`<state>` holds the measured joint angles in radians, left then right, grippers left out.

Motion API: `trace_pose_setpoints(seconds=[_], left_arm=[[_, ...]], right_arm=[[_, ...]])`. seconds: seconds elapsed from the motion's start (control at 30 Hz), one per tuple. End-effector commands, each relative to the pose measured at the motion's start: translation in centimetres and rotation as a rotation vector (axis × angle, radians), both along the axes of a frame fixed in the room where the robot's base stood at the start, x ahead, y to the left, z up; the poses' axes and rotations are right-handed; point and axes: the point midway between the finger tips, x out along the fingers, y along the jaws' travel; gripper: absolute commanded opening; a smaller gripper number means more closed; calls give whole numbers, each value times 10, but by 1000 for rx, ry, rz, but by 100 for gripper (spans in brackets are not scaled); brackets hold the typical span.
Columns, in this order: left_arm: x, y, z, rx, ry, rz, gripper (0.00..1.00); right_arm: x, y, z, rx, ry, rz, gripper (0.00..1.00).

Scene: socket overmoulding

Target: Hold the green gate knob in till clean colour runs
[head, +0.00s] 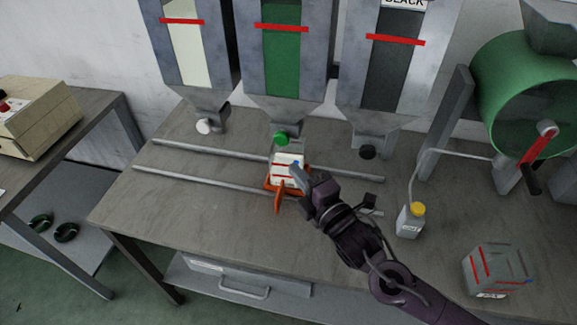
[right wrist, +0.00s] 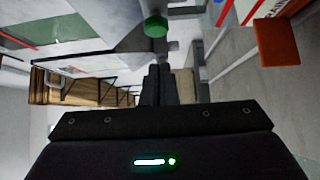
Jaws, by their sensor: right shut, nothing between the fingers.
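The green gate knob (head: 281,139) sits at the bottom of the middle hopper (head: 279,85), whose window shows green. In the right wrist view the green knob (right wrist: 155,27) is just beyond my fingertips, with a visible gap. My right gripper (head: 297,172) is shut and empty, in front of and below the knob; its closed fingers (right wrist: 159,72) point towards the knob. A white box with red stripes (head: 286,160) stands on an orange carriage (head: 278,199) under the middle hopper, partly hidden by my gripper. No colour is seen running. My left gripper is not in view.
A white-knobbed hopper (head: 190,60) stands left, a black-knobbed one (head: 385,80) right. Two rails (head: 180,174) cross the bench. A yellow-capped bottle (head: 410,220), a striped grey box (head: 497,268) and a green drum (head: 515,90) are at right. The bench's left front is clear.

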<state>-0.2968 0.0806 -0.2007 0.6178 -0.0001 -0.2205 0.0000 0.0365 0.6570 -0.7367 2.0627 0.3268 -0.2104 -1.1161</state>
Motion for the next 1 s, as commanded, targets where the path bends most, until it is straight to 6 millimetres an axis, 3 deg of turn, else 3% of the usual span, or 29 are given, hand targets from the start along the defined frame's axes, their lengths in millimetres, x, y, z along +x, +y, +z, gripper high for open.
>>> trace_pose_setpoints(seconds=[0.1,0.3,0.5,1.0], left_arm=[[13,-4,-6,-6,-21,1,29],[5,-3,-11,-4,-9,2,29],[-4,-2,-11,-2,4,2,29],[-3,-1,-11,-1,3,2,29]], right_arm=[[-19,-9,-3,-2,4,3,0],[-34,-17,-1,-1,2,2,0],[-36,-18,0,0,0,1,0],[-36,-17,0,0,1,1,0]])
